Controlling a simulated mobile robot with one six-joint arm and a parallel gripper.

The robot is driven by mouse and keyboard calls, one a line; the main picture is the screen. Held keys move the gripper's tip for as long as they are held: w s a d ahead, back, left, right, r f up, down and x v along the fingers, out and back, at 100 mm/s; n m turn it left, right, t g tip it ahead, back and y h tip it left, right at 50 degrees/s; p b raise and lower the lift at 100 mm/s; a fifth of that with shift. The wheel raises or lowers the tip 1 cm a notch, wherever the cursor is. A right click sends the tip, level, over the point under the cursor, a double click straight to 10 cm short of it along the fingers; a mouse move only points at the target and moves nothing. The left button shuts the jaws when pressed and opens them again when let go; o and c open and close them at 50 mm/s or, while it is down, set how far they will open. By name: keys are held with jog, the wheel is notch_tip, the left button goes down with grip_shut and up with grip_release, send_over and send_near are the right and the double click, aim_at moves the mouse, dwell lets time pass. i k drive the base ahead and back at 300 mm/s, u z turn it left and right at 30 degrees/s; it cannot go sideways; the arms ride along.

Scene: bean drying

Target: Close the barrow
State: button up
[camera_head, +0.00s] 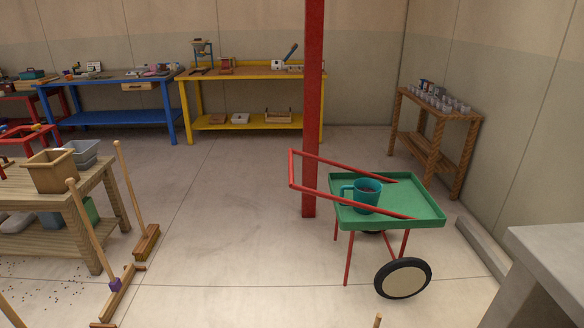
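The barrow (415,205) stands on the floor right of the middle in the head view. It has a shallow green tray, red legs, a dark wheel (403,278) at the front right, and red handles (292,169) reaching up to the left. A teal mug (362,194) with dark contents stands upright in the tray. I see no lid or flap on the barrow. My gripper is not in view.
A red post (313,110) rises just behind the barrow's handles. Brooms (118,285) and a wooden table (95,190) are at the left. A grey counter (555,250) is at the lower right.

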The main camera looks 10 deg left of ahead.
aim_at(404, 203)
jog(key=k, duration=0.25)
jog(key=u, duration=0.65)
jog(key=i, duration=1)
jog(key=u, duration=0.85)
jog(key=i, duration=2.05)
jog(key=z, duration=0.25)
